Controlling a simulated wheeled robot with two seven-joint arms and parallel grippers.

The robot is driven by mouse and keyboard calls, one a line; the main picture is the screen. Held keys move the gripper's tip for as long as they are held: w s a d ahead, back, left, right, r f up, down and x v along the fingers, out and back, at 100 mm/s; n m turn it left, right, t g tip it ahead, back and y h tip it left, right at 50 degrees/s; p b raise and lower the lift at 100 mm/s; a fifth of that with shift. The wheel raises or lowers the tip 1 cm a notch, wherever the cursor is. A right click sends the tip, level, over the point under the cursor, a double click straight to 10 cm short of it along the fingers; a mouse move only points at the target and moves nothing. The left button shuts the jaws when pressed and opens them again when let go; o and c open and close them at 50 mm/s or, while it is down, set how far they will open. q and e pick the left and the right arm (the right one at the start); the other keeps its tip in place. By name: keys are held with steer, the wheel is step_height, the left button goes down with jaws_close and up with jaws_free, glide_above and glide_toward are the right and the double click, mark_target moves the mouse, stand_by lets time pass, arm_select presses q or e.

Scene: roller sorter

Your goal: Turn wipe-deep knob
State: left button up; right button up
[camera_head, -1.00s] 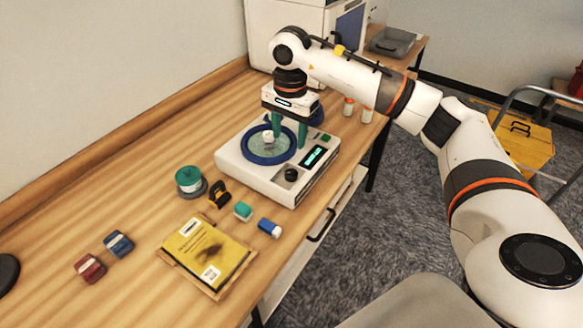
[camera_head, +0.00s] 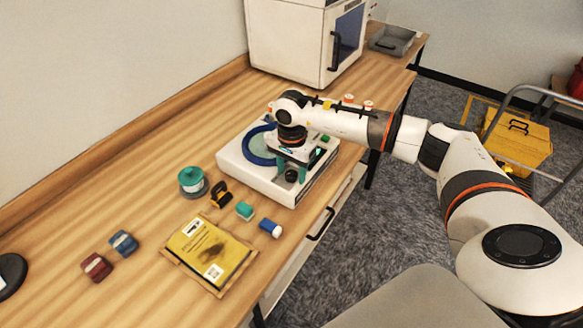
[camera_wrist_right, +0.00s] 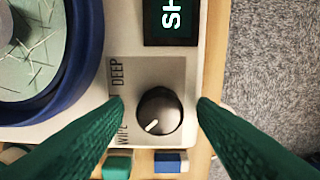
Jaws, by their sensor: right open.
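The black wipe-deep knob (camera_wrist_right: 159,112) sits on the front panel of the white sorter machine (camera_head: 240,167), between my green fingers. It also shows in the head view (camera_head: 291,174), partly covered by my gripper. Its white pointer line points down-left, toward the "WIPE" label (camera_wrist_right: 122,133); the "DEEP" label (camera_wrist_right: 117,72) is above that. My right gripper (camera_head: 290,172) is open, one finger on each side of the knob, pointing down at it. In the right wrist view the right gripper (camera_wrist_right: 160,105) shows a gap to the knob on both sides. My left gripper is not in view.
The blue-rimmed round bowl (camera_wrist_right: 92,60) is left of the knob and a lit display (camera_wrist_right: 171,20) is above it. A yellow packet (camera_head: 208,250), a green spool (camera_head: 191,180) and small blocks lie on the table. A large white cabinet (camera_head: 290,40) stands behind.

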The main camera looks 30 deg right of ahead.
steer(key=c, duration=1)
steer(key=m+b, duration=0.2)
steer(key=m, duration=0.1)
steer(key=shift+f+m+b, duration=0.15)
steer(key=shift+m+b, duration=0.2)
steer(key=shift+m, duration=0.05)
steer(key=m+b, duration=0.2)
steer(key=m, duration=0.2)
steer(key=shift+m, duration=0.3)
steer(key=m+b, duration=0.1)
steer(key=m, duration=0.3)
steer(key=m+b, duration=0.1)
steer(key=m, duration=0.4)
steer(key=shift+r, duration=0.2)
steer(key=shift+o, duration=0.2)
steer(key=shift+m, duration=0.4)
